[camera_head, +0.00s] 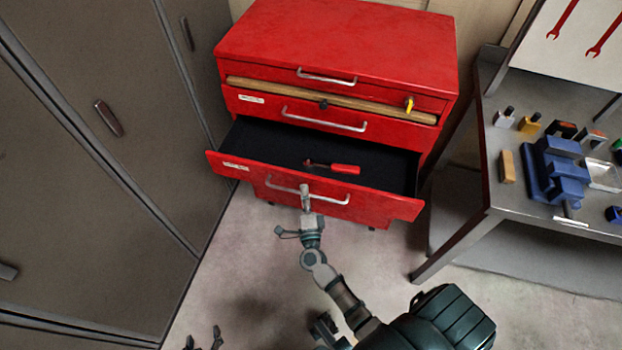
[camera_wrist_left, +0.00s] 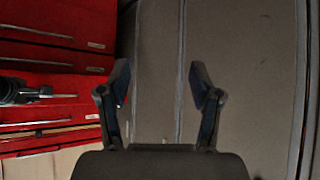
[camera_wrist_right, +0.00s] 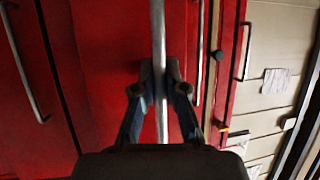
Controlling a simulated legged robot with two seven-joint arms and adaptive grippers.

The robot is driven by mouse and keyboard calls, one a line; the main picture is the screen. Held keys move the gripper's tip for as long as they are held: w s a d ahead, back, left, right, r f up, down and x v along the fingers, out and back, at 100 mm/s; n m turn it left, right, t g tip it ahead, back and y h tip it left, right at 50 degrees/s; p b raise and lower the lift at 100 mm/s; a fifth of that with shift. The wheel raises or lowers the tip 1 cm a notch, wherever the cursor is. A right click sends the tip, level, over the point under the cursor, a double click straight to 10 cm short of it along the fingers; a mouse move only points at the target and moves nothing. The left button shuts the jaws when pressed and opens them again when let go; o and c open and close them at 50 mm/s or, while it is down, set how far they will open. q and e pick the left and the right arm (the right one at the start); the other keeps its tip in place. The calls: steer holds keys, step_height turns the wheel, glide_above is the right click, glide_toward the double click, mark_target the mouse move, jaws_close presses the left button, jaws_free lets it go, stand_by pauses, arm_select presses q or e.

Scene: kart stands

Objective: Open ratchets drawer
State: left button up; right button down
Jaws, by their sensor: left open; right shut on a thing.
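The red tool cabinet (camera_head: 340,40) stands against the back wall. Its lower labelled drawer (camera_head: 385,205) is pulled out and shows a dark interior with a red-handled tool (camera_head: 332,167) lying in it. My right gripper (camera_head: 305,190) is shut on this drawer's silver handle (camera_head: 280,186). In the right wrist view the fingers (camera_wrist_right: 160,82) close around the handle bar (camera_wrist_right: 159,30). My left gripper (camera_head: 205,338) is open and empty at the bottom left, apart from the cabinet. Its spread fingers also show in the left wrist view (camera_wrist_left: 160,85).
Grey lockers (camera_head: 90,130) stand close on the left. A metal workbench (camera_head: 490,200) with a blue vise (camera_head: 558,170) and small items is on the right. A wooden strip (camera_head: 335,98) and a yellow item (camera_head: 409,104) are at the upper drawer. Floor in front is clear.

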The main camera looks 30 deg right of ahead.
steer(key=s+a, duration=0.5)
steer(key=shift+a+f+p, duration=0.3)
steer(key=shift+f+p, duration=0.05)
steer(key=shift+p, duration=0.1)
steer(key=c, duration=1.2)
jaws_free()
steer(key=shift+a, duration=0.15)
arm_select(q)
steer(key=s, duration=0.1)
steer(key=s+a+f+g, duration=0.2)
steer(key=shift+s+y, duration=0.15)
steer(key=shift+y, duration=0.15)
arm_select(e)
steer(key=shift+a+r, duration=0.2)
arm_select(q)
steer(key=shift+d+r, duration=0.1)
steer(key=shift+d, duration=0.05)
arm_select(e)
steer(key=v, duration=1.2)
steer(key=shift+f, duration=0.1)
